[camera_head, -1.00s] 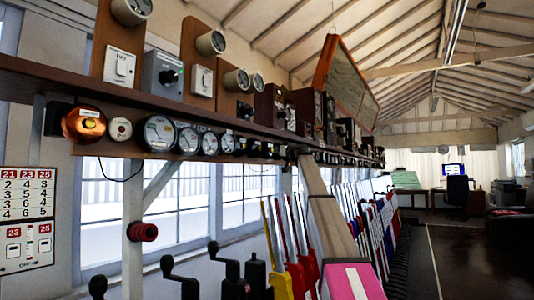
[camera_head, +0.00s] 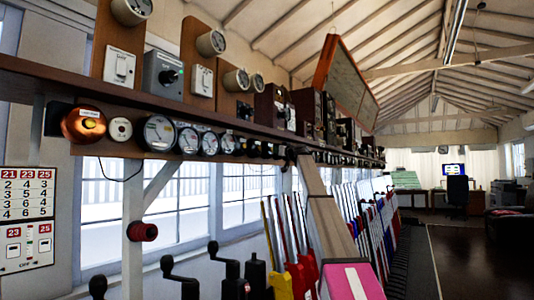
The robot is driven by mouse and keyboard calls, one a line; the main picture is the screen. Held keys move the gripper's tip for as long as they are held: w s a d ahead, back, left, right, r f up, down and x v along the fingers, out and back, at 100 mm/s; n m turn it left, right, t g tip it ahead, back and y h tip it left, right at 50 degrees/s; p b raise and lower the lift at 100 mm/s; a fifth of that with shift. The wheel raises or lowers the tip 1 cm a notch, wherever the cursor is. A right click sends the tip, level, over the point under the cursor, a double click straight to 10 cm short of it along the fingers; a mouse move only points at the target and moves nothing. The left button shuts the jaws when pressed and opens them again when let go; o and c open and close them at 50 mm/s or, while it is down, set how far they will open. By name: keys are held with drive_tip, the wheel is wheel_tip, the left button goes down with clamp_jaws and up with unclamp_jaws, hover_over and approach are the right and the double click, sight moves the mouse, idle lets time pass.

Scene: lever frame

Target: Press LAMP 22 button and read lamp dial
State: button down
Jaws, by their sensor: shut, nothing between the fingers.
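A copper-orange round unit (camera_head: 84,125) with a small white label hangs under the shelf at the left. A cream round button-like piece (camera_head: 120,129) is just right of it. Further right is a row of round white-faced dials, the nearest (camera_head: 159,133) being the largest, then a second (camera_head: 188,138) and a third (camera_head: 209,143). The labels and needle readings are too small to read, so I cannot tell which piece is LAMP 22 or its dial. My gripper is not visible in this view.
The wooden shelf (camera_head: 40,77) carries switches, a grey box with a knob (camera_head: 164,75) and more gauges. Black crank handles (camera_head: 180,275) and coloured levers stand below. A pink block with a white stripe (camera_head: 352,281) is in front. Open floor (camera_head: 470,260) lies right.

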drive_tip(key=shift+s+d, duration=0.15)
idle(0.8)
drive_tip(key=shift+s+d, duration=0.75)
drive_tip(key=shift+d, duration=0.25)
drive_tip(key=shift+s+d, duration=0.7)
drive_tip(key=shift+d, duration=0.3)
